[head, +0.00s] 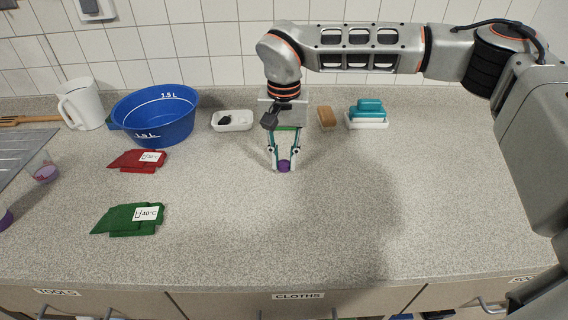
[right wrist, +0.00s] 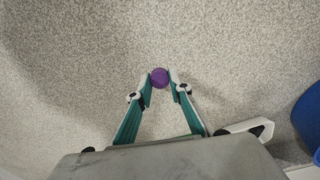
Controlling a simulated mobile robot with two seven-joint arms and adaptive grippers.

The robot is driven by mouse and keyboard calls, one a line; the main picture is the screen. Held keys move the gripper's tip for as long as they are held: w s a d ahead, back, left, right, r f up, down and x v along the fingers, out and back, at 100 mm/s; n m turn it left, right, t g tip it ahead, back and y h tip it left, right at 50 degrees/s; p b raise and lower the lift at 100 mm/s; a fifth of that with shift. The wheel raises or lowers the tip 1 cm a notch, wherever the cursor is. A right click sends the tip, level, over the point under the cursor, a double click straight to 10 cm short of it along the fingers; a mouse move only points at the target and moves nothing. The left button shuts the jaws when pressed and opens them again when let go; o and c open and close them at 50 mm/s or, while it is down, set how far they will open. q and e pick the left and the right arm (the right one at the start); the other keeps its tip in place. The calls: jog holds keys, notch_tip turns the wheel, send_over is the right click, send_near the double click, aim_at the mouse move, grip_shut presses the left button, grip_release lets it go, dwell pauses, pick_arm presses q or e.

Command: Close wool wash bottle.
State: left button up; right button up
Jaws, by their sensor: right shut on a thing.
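My right gripper (head: 284,163) is over the middle of the counter, pointing down, with its fingertips shut on a small round purple cap (head: 284,167). In the right wrist view the purple cap (right wrist: 160,77) sits between the two fingertips (right wrist: 160,79). I cannot tell how far it is above the counter. At the left edge is a clear vessel with purple in it (head: 46,173). A purple thing (head: 5,218) is cut off by the frame below it. I cannot tell whether either is the wool wash bottle. My left gripper is not in view.
A blue basin (head: 155,133), white jug (head: 82,106) and white soap dish (head: 232,127) stand at the back. Brushes (head: 326,117) (head: 368,107) are back right. The front middle counter is clear.

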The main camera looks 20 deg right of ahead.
aim_at(284, 163)
notch_tip(284, 163, up, 18)
jog(key=p, duration=0.1)
jog(key=shift+p, duration=0.3)
jog(key=shift+f, duration=0.25)
